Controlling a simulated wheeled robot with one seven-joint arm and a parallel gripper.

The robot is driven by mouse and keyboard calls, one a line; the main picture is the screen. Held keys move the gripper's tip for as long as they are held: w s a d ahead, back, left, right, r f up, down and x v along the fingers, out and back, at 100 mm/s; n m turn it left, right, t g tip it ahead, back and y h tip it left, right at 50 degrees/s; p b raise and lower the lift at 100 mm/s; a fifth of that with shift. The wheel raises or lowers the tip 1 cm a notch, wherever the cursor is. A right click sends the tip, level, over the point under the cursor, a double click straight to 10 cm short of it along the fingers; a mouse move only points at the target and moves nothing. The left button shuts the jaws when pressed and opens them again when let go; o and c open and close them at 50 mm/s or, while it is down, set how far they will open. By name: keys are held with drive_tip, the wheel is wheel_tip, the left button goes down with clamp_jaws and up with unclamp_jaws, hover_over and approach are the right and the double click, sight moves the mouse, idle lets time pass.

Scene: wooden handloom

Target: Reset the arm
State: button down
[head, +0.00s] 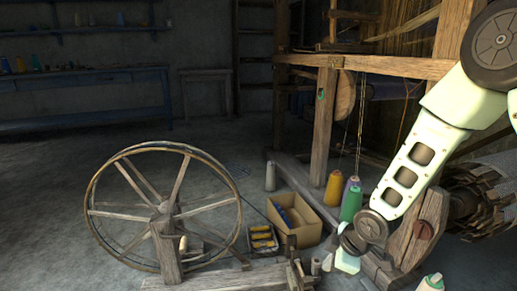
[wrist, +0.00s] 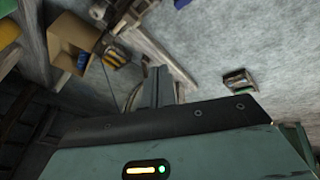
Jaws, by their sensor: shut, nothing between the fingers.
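My arm (head: 408,170), pale green with dark round joints, comes in from the right edge of the head view and bends downward in front of the loom. Its lower end, a pale hand (head: 347,262), is low near the bottom, right of the cardboard box. The fingertips are hard to make out there. In the wrist view my gripper (wrist: 158,72) shows as narrow dark grey fingers, shut with nothing between them, above the floor. The teal hand housing hides the bottom of that view.
A spinning wheel (head: 165,205) stands at left. A cardboard box (head: 293,220) and a small tray of yellow spools (head: 262,240) sit beside it. Yellow (head: 333,190) and green (head: 351,203) thread cones stand near the wooden loom (head: 322,125). Open floor (head: 60,170) lies far left.

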drive_tip(key=s+a+r+m+g+h+p, duration=0.1)
drive_tip(key=s+a+r+m+g+p, duration=0.2)
drive_tip(key=s+r, duration=1)
drive_tip(key=s+a+r+m+g+h+p, duration=0.1)
drive_tip(key=s+a+r+m+p, duration=0.2)
drive_tip(key=s+r, duration=0.95)
wheel_tip(320, 180, up, 35)
drive_tip(key=s+d+m+p, duration=0.1)
drive_tip(key=p, duration=3.6)
drive_tip(key=shift+s+d, duration=0.25)
drive_tip(key=shift+s, duration=0.05)
